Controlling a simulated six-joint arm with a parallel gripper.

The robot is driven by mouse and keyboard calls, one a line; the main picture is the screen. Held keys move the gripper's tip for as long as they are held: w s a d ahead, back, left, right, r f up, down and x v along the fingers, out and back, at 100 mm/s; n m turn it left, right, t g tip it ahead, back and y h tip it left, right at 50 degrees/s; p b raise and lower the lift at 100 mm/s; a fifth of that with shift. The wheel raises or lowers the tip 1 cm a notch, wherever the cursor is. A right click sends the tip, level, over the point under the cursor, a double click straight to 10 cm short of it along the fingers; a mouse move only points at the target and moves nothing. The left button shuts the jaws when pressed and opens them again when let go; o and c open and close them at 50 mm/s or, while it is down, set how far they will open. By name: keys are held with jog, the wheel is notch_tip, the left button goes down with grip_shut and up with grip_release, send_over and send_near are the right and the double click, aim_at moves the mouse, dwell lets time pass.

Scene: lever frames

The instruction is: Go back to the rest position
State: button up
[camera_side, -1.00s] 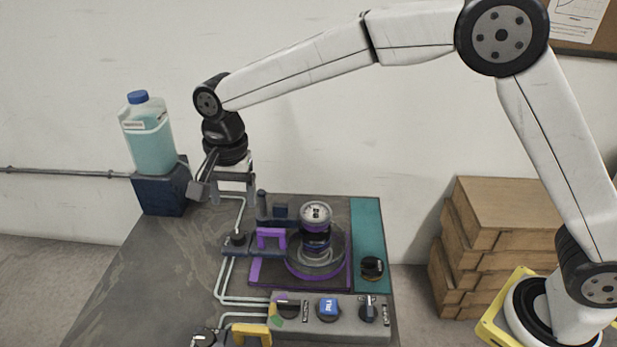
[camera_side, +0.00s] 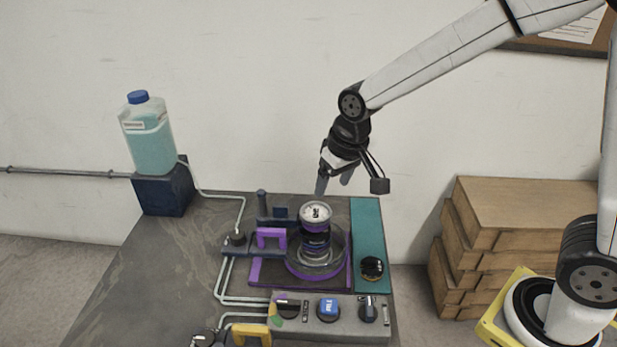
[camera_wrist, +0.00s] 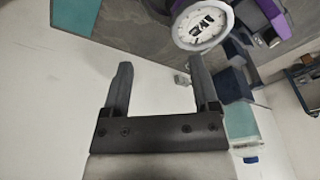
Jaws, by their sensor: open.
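My gripper (camera_side: 334,186) hangs above the back of the bench, just above and behind the round gauge (camera_side: 316,212) on top of the dark cylinder stack. Its two fingers are apart with nothing between them. In the wrist view my gripper (camera_wrist: 160,85) shows both fingers spread, with the white gauge face (camera_wrist: 203,24) just beyond the right finger. The cylinder stack stands upright in a clear round dish (camera_side: 335,268) on a purple-edged plate.
A panel with knobs (camera_side: 345,325) lies in front. A jug of blue liquid (camera_side: 150,140) stands on a dark block at the left. Stacked cardboard boxes (camera_side: 510,225) stand at the right. Space above the bench is free.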

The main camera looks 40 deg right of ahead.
jog(key=s+d+f, duration=0.2)
jog(key=s+d, duration=0.1)
jog(key=s, duration=0.3)
jog(key=s+d+f, duration=0.3)
jog(key=s, duration=0.3)
jog(key=shift+d+f+n+h, duration=0.25)
jog(key=shift+d+n+h, duration=0.05)
jog(key=shift+d, duration=0.05)
